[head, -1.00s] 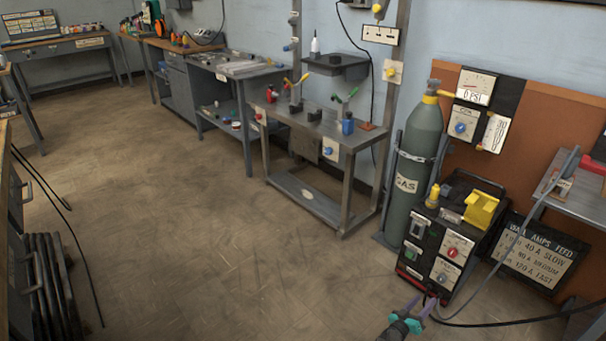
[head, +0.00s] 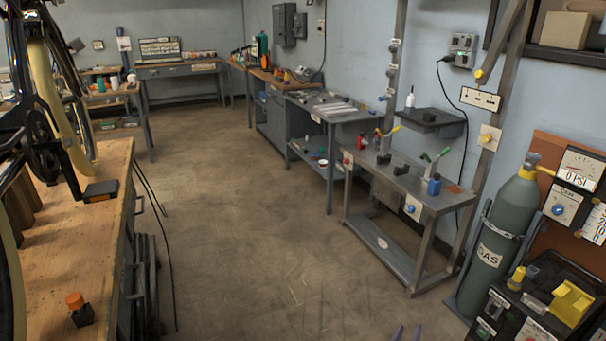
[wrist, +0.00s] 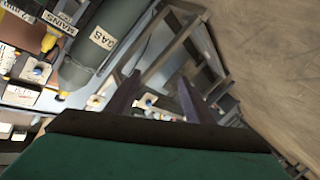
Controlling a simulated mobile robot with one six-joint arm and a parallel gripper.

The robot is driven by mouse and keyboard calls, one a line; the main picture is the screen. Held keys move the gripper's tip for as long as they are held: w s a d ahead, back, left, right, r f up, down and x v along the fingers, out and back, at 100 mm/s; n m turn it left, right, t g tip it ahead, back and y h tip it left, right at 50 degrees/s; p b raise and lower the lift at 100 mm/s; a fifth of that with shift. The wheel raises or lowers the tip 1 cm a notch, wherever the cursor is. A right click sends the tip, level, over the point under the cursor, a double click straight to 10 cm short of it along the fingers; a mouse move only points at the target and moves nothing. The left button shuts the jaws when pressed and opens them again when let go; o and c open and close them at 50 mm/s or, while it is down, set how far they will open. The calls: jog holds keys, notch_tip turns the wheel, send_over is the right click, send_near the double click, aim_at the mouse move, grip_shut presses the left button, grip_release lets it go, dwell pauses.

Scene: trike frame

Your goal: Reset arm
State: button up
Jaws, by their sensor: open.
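My gripper (head: 407,334) shows only as two purple fingertips at the bottom edge of the head view, over the floor. The rest of my arm is out of that view. In the wrist view the two fingers (wrist: 157,98) stand apart with nothing between them, so it is open and empty. Beyond them the wrist view shows the grey gas cylinder (wrist: 110,35) and a metal frame, at a strong tilt. No contact with anything is visible.
The gas cylinder (head: 503,225) and black welder box (head: 525,310) stand at the right. A steel bench (head: 400,190) stands behind. The floor (head: 270,240) between is clear.

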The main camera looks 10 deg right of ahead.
jog(key=w+a+r+n+y+p, duration=0.2)
jog(key=a+n+y+p, duration=0.3)
jog(key=a, duration=1.1)
jog(key=s+a+f+g+y+p, duration=0.2)
jog(key=s+a+g+y, duration=0.4)
jog(key=a, duration=0.6)
jog(key=s+a+g+p, duration=0.1)
jog(key=s+a+g, duration=0.35)
jog(key=s, duration=0.75)
jog(key=s+r+m+g, duration=0.2)
jog(key=s+g, duration=0.1)
jog(key=s, duration=0.7)
jog(key=s+r+m+g, duration=0.1)
jog(key=s+g, duration=0.3)
jog(key=s, duration=0.5)
jog(key=shift+s+d+r+m, duration=0.3)
jog(key=shift+s+r+m, duration=0.1)
jog(key=shift+r, duration=0.2)
jog(key=shift+g, duration=0.25)
jog(key=c, duration=0.4)
jog(key=shift+d, duration=0.15)
